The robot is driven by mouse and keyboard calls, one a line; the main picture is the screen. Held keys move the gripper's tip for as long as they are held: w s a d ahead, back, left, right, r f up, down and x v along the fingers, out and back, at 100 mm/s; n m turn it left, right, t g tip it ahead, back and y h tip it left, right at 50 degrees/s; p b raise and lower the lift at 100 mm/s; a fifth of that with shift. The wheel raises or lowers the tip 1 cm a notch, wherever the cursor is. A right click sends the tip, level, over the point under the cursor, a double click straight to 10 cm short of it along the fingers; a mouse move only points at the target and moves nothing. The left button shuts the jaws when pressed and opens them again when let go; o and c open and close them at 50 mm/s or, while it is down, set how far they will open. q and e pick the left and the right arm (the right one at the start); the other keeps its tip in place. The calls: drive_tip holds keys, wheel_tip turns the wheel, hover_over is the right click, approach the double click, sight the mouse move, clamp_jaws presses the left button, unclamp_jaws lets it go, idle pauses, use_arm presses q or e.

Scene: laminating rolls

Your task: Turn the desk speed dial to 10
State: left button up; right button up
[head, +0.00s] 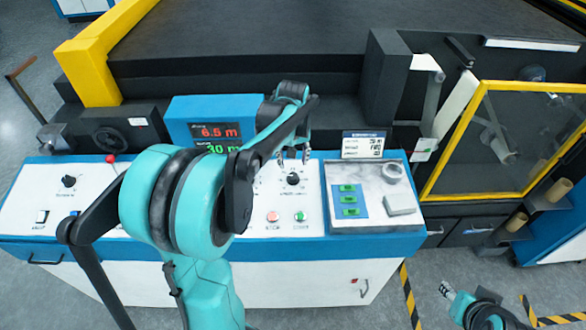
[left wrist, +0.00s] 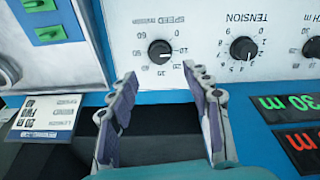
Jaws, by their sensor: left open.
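The speed dial is a black round knob (head: 293,179) on the white desk panel, in front of my left gripper (head: 293,157) in the head view. In the left wrist view the panel appears upside down, and the speed knob (left wrist: 160,52) lies between and just beyond the two open fingers (left wrist: 160,76). Numbers ring the knob; its pointer reading is too small to tell. The fingers are apart and do not visibly touch the knob. My right gripper (head: 447,290) is low at the right, away from the desk; its jaw state is unclear.
The tension dial (left wrist: 243,48) sits beside the speed dial in the left wrist view. Red (head: 272,216) and green (head: 300,216) buttons lie in front of it. A blue display box (head: 213,112) stands behind the panel, and a tray (head: 372,195) with green-labelled items is to the right.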

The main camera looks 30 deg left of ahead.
use_arm(q)
drive_tip(key=shift+s+d+r, duration=0.1)
drive_tip(key=shift+s+r, duration=0.05)
drive_tip(key=shift+r, duration=0.85)
drive_tip(key=shift+s+d+r, duration=0.1)
drive_tip(key=shift+r, duration=0.9)
